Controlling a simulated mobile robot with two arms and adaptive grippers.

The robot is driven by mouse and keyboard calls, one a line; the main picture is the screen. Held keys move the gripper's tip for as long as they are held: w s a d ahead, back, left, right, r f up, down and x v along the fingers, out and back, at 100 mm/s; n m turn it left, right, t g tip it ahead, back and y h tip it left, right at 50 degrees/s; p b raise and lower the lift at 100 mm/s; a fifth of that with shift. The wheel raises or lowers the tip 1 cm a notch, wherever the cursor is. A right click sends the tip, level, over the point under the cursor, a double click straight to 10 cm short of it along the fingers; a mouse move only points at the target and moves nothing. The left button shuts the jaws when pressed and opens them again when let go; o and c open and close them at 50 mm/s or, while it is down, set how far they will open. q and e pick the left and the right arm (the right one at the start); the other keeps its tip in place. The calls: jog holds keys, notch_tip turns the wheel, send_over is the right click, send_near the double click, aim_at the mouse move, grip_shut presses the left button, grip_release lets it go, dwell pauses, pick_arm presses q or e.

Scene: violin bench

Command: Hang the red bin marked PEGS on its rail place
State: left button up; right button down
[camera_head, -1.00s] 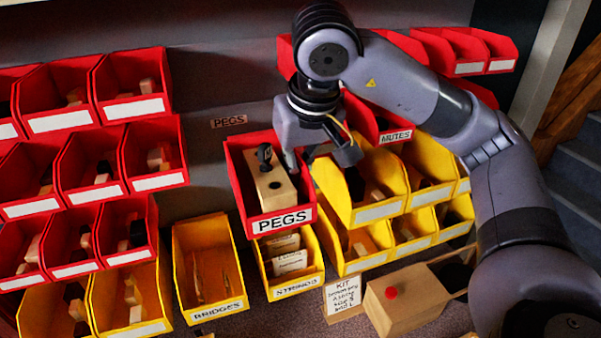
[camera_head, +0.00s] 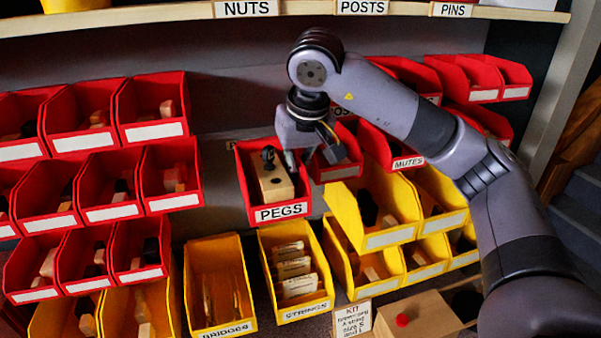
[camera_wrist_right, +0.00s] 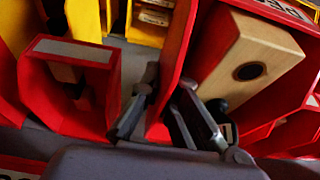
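The red PEGS bin (camera_head: 281,212) hangs in my right gripper (camera_head: 308,152) in front of the back panel, above the yellow STRINGS bin. It is about upright and holds a pale wooden block with a dark hole and a dark peg. In the right wrist view, the fingers of my right gripper (camera_wrist_right: 165,118) straddle a side wall of the PEGS bin (camera_wrist_right: 176,65); the block shows inside it. The rail place behind the bin is mostly hidden, so I cannot tell whether the bin touches the rail. My left gripper is not in view.
The red MUTES bin (camera_head: 392,147) and another red bin hang close on the right. Red bins (camera_head: 172,180) hang at left. The yellow BRIDGES bin (camera_head: 218,290) and STRINGS bin (camera_head: 296,280) stand below. A labelled shelf (camera_head: 300,10) runs above.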

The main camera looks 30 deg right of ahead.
aim_at(277, 150)
jog(key=shift+w+d+r+p, duration=0.1)
jog(key=shift+w+d+p, duration=0.25)
jog(key=shift+w, duration=0.65)
jog(key=shift+w+d+f+p, duration=0.15)
jog(key=shift+w+p, duration=0.35)
jog(key=shift+w, duration=0.45)
jog(key=shift+w+d+r+p, duration=0.15)
jog(key=shift+w+d+p, duration=0.2)
jog(key=shift+w, duration=0.65)
jog(key=shift+w+a+p, duration=0.55)
jog(key=shift+w+a, duration=0.35)
jog(key=shift+w+d+p, duration=0.2)
jog(key=shift+w+p, duration=0.35)
jog(key=shift+w, duration=0.25)
jog(key=shift+w+d+p, duration=0.2)
jog(key=shift+w+p, duration=0.35)
jog(key=shift+w, duration=0.2)
jog(key=shift+f+b, duration=0.55)
jog(key=shift+f, duration=0.3)
dwell(0.3)
jog(key=c, duration=1.9)
grip_release()
jog(key=shift+o, duration=0.9)
jog(key=shift+s+d, duration=0.15)
